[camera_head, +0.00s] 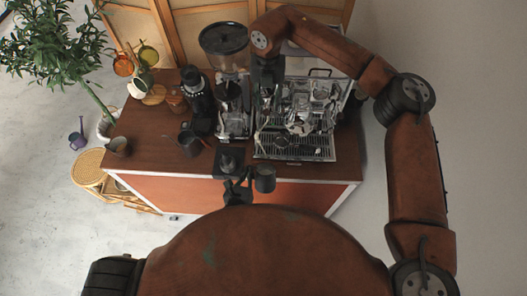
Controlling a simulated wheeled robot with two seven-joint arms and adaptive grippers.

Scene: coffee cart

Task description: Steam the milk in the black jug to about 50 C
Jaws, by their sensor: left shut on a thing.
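The espresso machine (325,148) stands at the right end of the cart, with a slatted drip tray at its front. My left gripper (246,187) is low, in front of the cart's front edge. It is shut on a dark cup-shaped vessel (265,179), which looks like the black jug. The vessel looks roughly upright; its contents cannot be made out. My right gripper (267,92) points down at the machine's left side, beside the grinder. Its fingers are too dark and small to read. The steam wand cannot be clearly picked out.
The cart top (150,135) is dark wood. A grinder (230,105) stands left of the machine. A dark handled container (190,144), a black device (197,92) and a black block (229,161) stand further left or near the front edge. A stool (88,168) and plant (55,45) are beyond.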

